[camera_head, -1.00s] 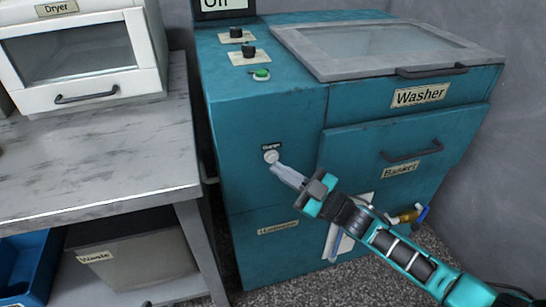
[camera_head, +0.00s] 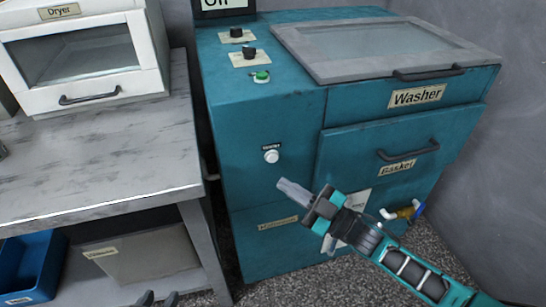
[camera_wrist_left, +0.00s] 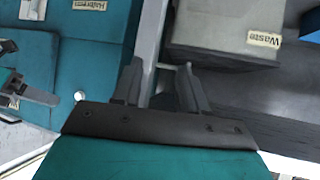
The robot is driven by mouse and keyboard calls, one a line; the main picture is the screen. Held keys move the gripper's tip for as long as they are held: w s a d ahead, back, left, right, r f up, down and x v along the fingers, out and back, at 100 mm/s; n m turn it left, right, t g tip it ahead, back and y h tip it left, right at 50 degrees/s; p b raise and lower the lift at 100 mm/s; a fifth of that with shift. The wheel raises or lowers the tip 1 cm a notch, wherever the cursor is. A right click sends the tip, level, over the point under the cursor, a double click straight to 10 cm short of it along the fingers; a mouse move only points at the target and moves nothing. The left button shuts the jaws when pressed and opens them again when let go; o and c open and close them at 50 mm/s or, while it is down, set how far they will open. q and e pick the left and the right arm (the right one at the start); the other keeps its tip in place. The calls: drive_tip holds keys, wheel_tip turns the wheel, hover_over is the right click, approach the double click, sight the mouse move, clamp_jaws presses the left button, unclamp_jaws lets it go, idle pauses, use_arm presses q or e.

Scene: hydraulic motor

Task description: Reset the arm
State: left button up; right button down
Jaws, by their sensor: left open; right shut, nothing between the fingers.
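My right gripper (camera_head: 294,191) is shut and empty. It hangs in front of the teal washer, below and right of a round white button (camera_head: 271,157), apart from it. The right arm comes in from the lower right. My left gripper (camera_head: 158,299) shows only as dark fingertips at the bottom edge of the head view. In the left wrist view the left gripper (camera_wrist_left: 158,72) is open with nothing between its fingers. The right gripper (camera_wrist_left: 38,97) also shows at the left of that view.
The teal washer (camera_head: 265,110) has a lid, a drawer and knobs on top. Left of it stands a grey table (camera_head: 100,160) with a white dryer (camera_head: 84,58). Below are a grey waste bin (camera_head: 150,258) and a blue bin (camera_head: 28,268). A yellow-blue valve (camera_head: 404,213) sits low right.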

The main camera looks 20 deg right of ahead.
use_arm(q)
drive_tip(key=s+a+r+y+p, duration=0.1)
drive_tip(key=a+r+p, duration=0.2)
drive_tip(key=r+p, duration=0.4)
drive_tip(key=p, duration=0.4)
drive_tip(key=shift+s+p, duration=0.3)
use_arm(e)
drive_tip(key=s+d+f+m+g+h, duration=0.1)
drive_tip(key=s+m+g+h, duration=0.1)
drive_tip(key=s+m+h, duration=0.4)
drive_tip(key=s+d+f+m+g+h, duration=0.1)
drive_tip(key=s+m+g+h, duration=0.1)
drive_tip(key=s+m+h, duration=0.4)
drive_tip(key=s+h, duration=0.1)
drive_tip(key=s, duration=0.1)
drive_tip(key=shift+s+d+f, duration=0.3)
drive_tip(key=shift+d, duration=0.1)
use_arm(q)
drive_tip(key=shift+w+r, duration=0.1)
drive_tip(key=shift+r, duration=0.1)
idle(0.3)
